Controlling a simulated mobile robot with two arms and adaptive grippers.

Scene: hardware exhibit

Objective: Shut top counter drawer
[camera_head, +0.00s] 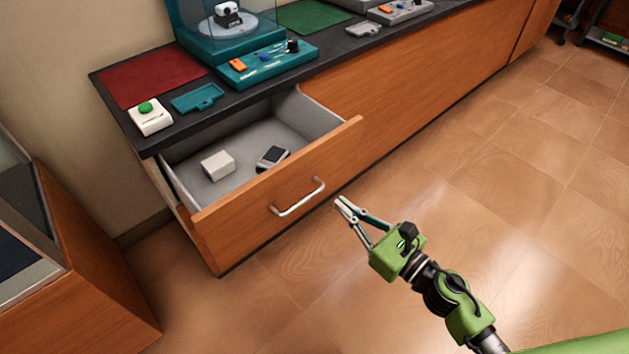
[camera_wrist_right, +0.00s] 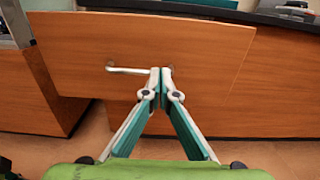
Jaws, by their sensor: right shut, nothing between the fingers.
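The top counter drawer (camera_head: 282,181) is pulled open under the dark countertop, with its wooden front standing out from the counter. A white box (camera_head: 218,165) and a small dark device (camera_head: 273,158) lie inside it. Its silver bar handle (camera_head: 298,197) is on the front and also shows in the right wrist view (camera_wrist_right: 128,70). My right gripper (camera_head: 340,201) is shut and empty, in front of the drawer front and just right of the handle. In the right wrist view its fingertips (camera_wrist_right: 161,71) overlap the drawer front; contact cannot be told. My left gripper is not in view.
The countertop (camera_head: 222,101) holds a red mat (camera_head: 152,79), a green-button box (camera_head: 150,117), a teal tray (camera_head: 198,97) and a teal control panel (camera_head: 267,63). A wooden display case (camera_head: 84,268) stands at the left.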

